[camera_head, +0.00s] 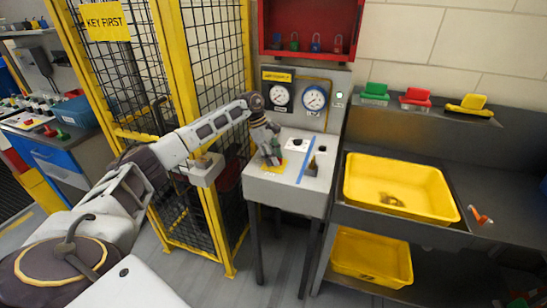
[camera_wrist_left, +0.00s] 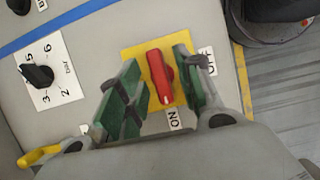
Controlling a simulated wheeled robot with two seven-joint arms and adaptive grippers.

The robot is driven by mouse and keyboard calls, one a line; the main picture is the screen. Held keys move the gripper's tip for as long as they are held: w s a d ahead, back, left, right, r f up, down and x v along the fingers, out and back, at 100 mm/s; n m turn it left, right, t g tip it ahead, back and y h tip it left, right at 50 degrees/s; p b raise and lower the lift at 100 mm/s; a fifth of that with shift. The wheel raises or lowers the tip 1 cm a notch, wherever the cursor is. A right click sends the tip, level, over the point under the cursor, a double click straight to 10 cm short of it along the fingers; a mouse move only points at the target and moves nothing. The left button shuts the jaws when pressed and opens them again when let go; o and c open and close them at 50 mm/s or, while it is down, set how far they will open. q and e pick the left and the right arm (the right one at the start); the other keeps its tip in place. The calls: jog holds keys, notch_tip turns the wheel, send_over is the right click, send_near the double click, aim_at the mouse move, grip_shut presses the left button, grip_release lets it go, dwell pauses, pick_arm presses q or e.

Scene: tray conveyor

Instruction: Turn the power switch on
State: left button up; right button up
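The power switch is a red handle (camera_wrist_left: 161,78) on a yellow plate (camera_wrist_left: 143,52) on the grey console. Its white-marked end points toward the ON label (camera_wrist_left: 174,118); the OFF label (camera_wrist_left: 207,62) is off to the right in the left wrist view. My left gripper (camera_wrist_left: 160,85) is open, with its green-padded fingers on either side of the handle and small gaps beside it. In the head view the left gripper (camera_head: 273,158) reaches down over the console's left part and hides the handle; some yellow plate (camera_head: 266,164) shows. My right gripper is not in view.
A yellow cage (camera_head: 187,90) stands left; a yellow tray (camera_head: 405,177) is right.

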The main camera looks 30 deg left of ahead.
pick_arm(q)
jog(key=v, duration=1.2)
dwell(0.4)
jog(key=shift+a+f, duration=0.1)
dwell(0.5)
